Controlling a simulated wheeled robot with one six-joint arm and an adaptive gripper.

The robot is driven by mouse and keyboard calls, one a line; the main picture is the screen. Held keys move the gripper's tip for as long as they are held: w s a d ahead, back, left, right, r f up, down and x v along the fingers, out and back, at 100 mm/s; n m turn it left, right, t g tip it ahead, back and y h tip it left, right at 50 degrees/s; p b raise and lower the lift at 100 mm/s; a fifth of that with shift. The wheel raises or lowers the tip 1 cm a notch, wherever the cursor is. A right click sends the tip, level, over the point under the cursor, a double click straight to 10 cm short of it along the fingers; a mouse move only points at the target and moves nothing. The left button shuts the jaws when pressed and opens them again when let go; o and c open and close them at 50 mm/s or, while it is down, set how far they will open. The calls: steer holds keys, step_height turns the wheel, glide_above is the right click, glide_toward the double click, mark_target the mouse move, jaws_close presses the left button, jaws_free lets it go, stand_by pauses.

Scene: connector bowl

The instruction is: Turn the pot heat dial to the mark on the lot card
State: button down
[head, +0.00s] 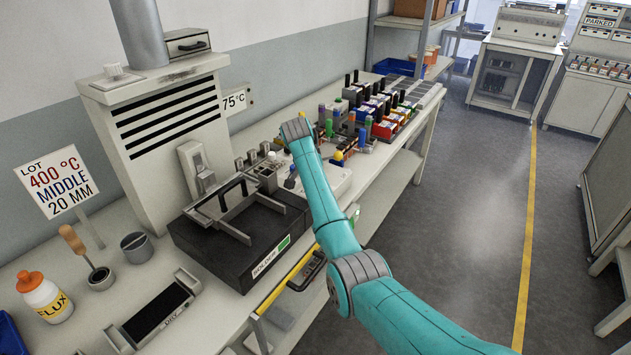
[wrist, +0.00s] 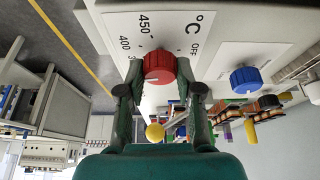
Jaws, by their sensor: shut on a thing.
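The lot card (head: 55,183) stands at the left in the head view and reads 400 °C, MIDDLE, 20 MM. The red heat dial (wrist: 160,66) is in the wrist view, on a white panel with a °C scale showing 450, 400 and OFF. My gripper (wrist: 160,88) has one finger on each side of the red dial and is shut on it. A small pale line shows on the dial's lower edge; I cannot tell exactly which mark the dial points at. The solder pot (head: 205,248) is a black box in the head view. My arm hides the dial there.
A blue knob (wrist: 246,80) sits on a separate white plate beside the red dial. Several colored connector parts stand further along the bench. A flux bottle (head: 45,298) and a small DRY tray (head: 155,315) are at the near left. The floor to the right is clear.

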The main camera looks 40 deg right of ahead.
steer(key=m+g, duration=0.2)
steer(key=m, duration=0.3)
steer(key=shift+w+m, duration=0.1)
steer(key=shift+m, duration=0.2)
stand_by(0.5)
steer(key=c, duration=0.8)
jaws_free()
steer(key=shift+o, duration=0.2)
steer(key=v, duration=1.2)
steer(key=shift+a, duration=0.15)
steer(key=shift+w+f, duration=0.1)
steer(key=shift+w, duration=0.05)
